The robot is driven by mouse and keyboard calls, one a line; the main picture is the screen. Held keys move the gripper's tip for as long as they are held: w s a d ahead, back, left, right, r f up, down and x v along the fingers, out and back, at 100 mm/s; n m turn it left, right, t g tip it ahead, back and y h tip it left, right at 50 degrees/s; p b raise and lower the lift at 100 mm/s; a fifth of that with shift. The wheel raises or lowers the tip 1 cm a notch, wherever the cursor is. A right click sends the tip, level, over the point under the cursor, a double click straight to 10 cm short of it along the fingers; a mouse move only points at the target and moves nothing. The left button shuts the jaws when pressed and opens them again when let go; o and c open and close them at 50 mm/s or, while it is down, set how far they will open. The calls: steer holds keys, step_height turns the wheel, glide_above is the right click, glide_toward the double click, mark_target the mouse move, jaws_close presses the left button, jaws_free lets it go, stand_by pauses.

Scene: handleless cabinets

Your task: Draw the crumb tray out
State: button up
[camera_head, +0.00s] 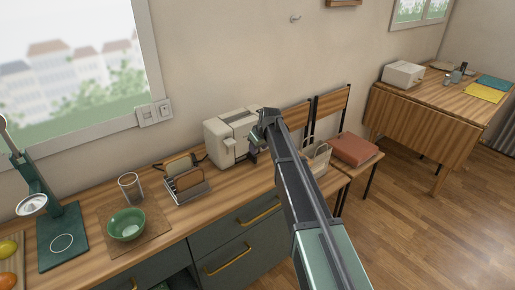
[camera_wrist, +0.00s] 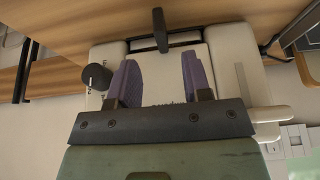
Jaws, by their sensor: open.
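The cream toaster (camera_head: 228,135) stands on the wooden counter against the wall. In the wrist view its end face (camera_wrist: 150,62) fills the middle, with the counter at the top of the picture. A dark tab (camera_wrist: 160,30), which looks like the crumb tray's handle, sticks out at the toaster's base from a dark strip. A dark round knob (camera_wrist: 96,77) is on the left of that face. My gripper (camera_head: 258,138) is at the toaster's right end. In the wrist view my gripper (camera_wrist: 160,72) is open, its two purple fingers apart and empty, pointing toward the tab but short of it.
A toast rack (camera_head: 187,187) with bread stands left of the toaster. A glass (camera_head: 130,187) and green bowl (camera_head: 127,224) are farther left. Brass-handled drawers (camera_head: 245,250) are below the counter. A chair with a reddish folded item (camera_head: 353,149) stands to the right.

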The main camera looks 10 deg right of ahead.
mark_target(254, 157)
steer(key=b+x, duration=0.6)
steer(key=x, duration=0.2)
steer(key=shift+f, duration=0.3)
steer(key=shift+r, duration=0.15)
steer(key=shift+c, duration=0.2)
steer(key=c, duration=0.7)
jaws_close()
